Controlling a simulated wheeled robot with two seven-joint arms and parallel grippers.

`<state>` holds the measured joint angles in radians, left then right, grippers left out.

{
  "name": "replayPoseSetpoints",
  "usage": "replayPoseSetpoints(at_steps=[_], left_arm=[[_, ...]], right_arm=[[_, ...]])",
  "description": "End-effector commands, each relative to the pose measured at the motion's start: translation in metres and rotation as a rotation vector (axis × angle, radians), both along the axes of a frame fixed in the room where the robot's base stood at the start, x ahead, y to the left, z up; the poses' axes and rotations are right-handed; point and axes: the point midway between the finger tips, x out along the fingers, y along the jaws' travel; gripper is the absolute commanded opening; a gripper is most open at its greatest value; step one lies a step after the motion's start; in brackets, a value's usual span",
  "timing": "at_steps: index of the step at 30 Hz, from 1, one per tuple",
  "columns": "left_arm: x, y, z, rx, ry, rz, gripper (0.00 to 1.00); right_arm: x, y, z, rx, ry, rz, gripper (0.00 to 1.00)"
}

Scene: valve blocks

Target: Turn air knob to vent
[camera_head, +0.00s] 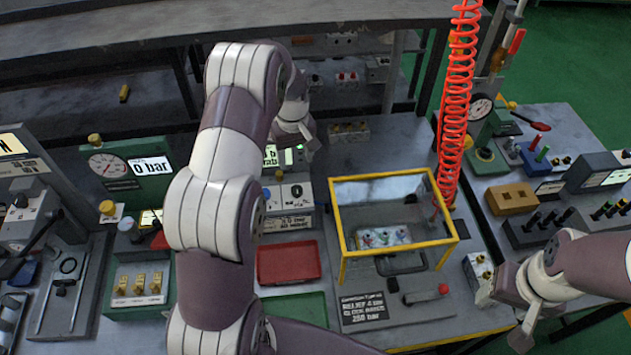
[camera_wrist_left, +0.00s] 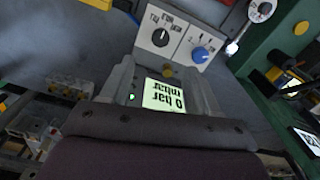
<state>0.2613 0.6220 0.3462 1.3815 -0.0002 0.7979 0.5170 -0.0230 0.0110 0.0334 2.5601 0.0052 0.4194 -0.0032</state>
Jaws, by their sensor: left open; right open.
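A light panel with two rotary knobs stands on the bench; in the left wrist view a black knob (camera_wrist_left: 160,37) and a blue knob (camera_wrist_left: 200,55) sit side by side on it. Their lettering is too small and turned over to read, so I cannot tell which is the air knob. A lit "0 bar" display (camera_wrist_left: 164,95) lies nearer the camera. My left gripper (camera_wrist_left: 162,80) is open, its fingers at either side of the display, apart from the knobs. In the head view the panel (camera_head: 287,194) is partly behind my left arm. My right gripper (camera_head: 503,317) is open and empty at the lower right.
A yellow-framed clear guard (camera_head: 395,250) stands right of the panel, with a red tray (camera_head: 288,262) in front of the panel. A gauge block (camera_head: 125,168) stands at the left. Shelving (camera_head: 100,65) runs behind.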

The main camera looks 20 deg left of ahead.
Motion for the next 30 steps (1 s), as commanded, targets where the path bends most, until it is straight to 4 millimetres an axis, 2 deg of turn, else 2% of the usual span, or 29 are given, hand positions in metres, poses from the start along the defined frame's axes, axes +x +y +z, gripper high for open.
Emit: replayPoseSetpoints(at_steps=[2, 12, 15, 20, 26, 27, 29, 30], left_arm=[[0.000, 0.000, -0.010, -0.001, 0.002, 0.001, 0.61], [-0.001, -0.001, -0.093, 0.000, -0.001, -0.003, 0.61], [0.000, 0.000, -0.108, 0.001, -0.004, -0.003, 0.61], [0.001, 0.000, -0.118, 0.001, -0.006, -0.004, 0.61], [0.001, 0.000, -0.119, 0.001, -0.006, -0.004, 0.61], [0.001, 0.000, -0.119, 0.001, -0.006, -0.004, 0.58], [0.001, 0.000, -0.119, 0.001, -0.006, -0.004, 0.38], [0.001, 0.000, -0.119, 0.001, -0.006, -0.004, 0.25]], right_arm=[[0.000, 0.000, 0.007, 0.000, 0.000, 0.000, 0.64], [0.000, 0.000, 0.035, 0.000, -0.001, 0.000, 0.64], [0.000, 0.000, 0.038, 0.000, -0.001, 0.000, 0.64], [0.000, 0.000, 0.039, 0.000, 0.000, 0.000, 0.64], [0.000, 0.000, 0.038, 0.000, 0.000, 0.000, 0.64], [0.000, 0.000, 0.038, 0.000, 0.000, 0.000, 0.64], [0.000, 0.000, 0.038, 0.000, 0.000, 0.000, 0.64], [0.000, 0.000, 0.038, 0.000, 0.000, 0.000, 0.64]])
